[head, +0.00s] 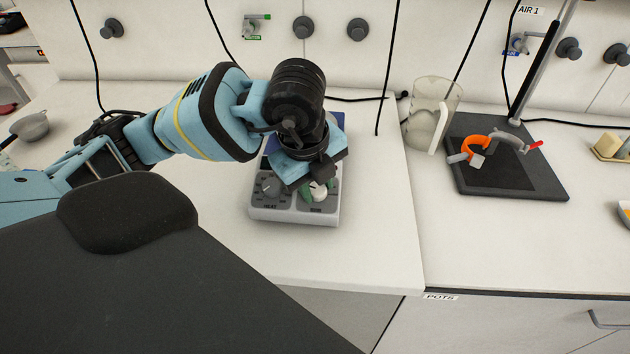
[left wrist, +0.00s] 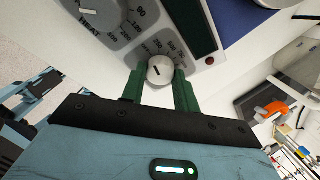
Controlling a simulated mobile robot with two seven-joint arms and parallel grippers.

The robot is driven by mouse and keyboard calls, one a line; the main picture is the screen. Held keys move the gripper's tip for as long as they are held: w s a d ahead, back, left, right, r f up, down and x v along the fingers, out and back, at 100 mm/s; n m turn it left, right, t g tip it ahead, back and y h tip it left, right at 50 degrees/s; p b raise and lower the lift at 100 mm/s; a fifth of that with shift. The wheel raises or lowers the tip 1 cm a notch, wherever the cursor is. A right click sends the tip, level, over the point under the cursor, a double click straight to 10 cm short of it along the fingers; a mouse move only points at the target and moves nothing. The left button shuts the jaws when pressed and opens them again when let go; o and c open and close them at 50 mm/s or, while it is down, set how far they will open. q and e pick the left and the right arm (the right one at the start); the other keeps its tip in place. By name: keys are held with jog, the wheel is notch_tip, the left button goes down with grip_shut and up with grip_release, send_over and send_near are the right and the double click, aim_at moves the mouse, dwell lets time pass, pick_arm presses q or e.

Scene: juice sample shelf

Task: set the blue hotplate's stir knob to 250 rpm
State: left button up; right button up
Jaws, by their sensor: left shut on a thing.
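The blue hotplate (head: 262,213) stands on the white bench in the head view, mostly covered by my left arm. Its front panel has a grey heat knob (head: 270,187) on the left and a light stir knob (head: 319,192) on the right. In the left wrist view the stir knob (left wrist: 160,70) sits between the green fingers of my left gripper (left wrist: 160,78), which is shut on it. The heat knob (left wrist: 97,12) shows at the upper left there. My right gripper is not in view.
A clear jug (head: 430,115) stands behind and right of the hotplate. A dark stand base (head: 540,180) with an orange clamp ring (head: 475,146) is further right. Black cables hang along the back wall. The bench front right of the hotplate is clear.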

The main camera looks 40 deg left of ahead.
pick_arm(q)
jog(key=shift+m, duration=1.4)
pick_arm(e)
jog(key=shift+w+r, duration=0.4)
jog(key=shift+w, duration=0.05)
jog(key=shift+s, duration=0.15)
pick_arm(q)
jog(key=o, duration=1)
jog(key=shift+c, duration=0.2)
jog(key=p+v, duration=0.1)
jog(key=v, duration=0.6)
jog(key=shift+r, duration=0.45)
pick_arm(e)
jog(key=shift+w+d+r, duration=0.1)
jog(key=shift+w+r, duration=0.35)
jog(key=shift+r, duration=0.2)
pick_arm(q)
jog(key=shift+d+f, duration=0.1)
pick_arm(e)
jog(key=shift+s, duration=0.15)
